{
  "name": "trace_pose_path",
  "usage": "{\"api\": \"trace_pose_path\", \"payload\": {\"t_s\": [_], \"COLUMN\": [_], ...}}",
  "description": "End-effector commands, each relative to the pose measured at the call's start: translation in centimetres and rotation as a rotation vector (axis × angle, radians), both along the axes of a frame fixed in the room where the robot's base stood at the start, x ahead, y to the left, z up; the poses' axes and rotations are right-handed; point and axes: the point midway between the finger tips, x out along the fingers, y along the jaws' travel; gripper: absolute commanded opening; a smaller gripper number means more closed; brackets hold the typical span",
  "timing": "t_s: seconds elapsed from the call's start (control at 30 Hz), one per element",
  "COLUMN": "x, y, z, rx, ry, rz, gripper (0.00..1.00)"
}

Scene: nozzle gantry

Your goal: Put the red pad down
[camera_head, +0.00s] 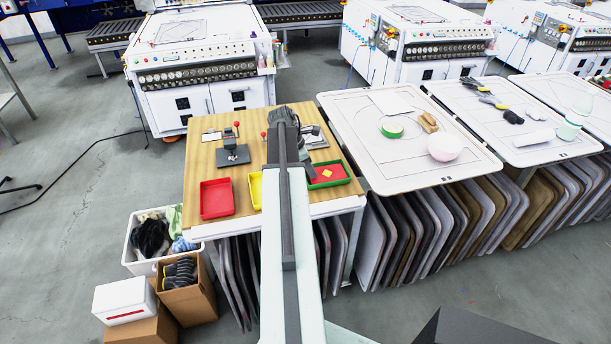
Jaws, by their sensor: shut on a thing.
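A flat red pad (319,178) with a small yellow diamond on it shows within the outline of the green tray (346,181), at the right front of the wooden-topped table. I cannot tell whether it rests on the tray floor or is just above it. My gripper (306,172) is at the tray's left side, beside the pad. It is shut on the pad, but its fingertips and the place of contact are mostly hidden behind my arm.
A red tray (217,198) and a partly hidden yellow tray (255,190) stand left of my arm. Behind them is a dark stand with a red knob (233,153). A white table (400,158) with a green tape roll (392,130) and a pinkish bowl (444,148) adjoins on the right.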

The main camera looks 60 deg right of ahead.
Motion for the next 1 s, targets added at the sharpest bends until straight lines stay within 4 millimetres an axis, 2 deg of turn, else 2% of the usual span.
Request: {"api": "trace_pose_path", "payload": {"t_s": [0.03,0.27,0.4,0.43,0.5,0.83,1.0], "x": [0.0,0.5,0.5,0.5,0.5,0.4,0.7], "y": [0.0,0.3,0.3,0.3,0.3,0.3,0.5], "z": [-1.6,-1.1,-1.6,-1.5,-1.4,-1.2,0.2], "rx": [0.000,0.000,0.000,0.000,0.000,0.000,0.001], "ry": [0.000,0.000,0.000,0.000,0.000,0.000,0.001], "rz": [0.000,0.008,0.009,0.009,0.009,0.008,0.007], "gripper": [0.00,0.00,0.00,0.27,0.43,0.43,0.43]}}
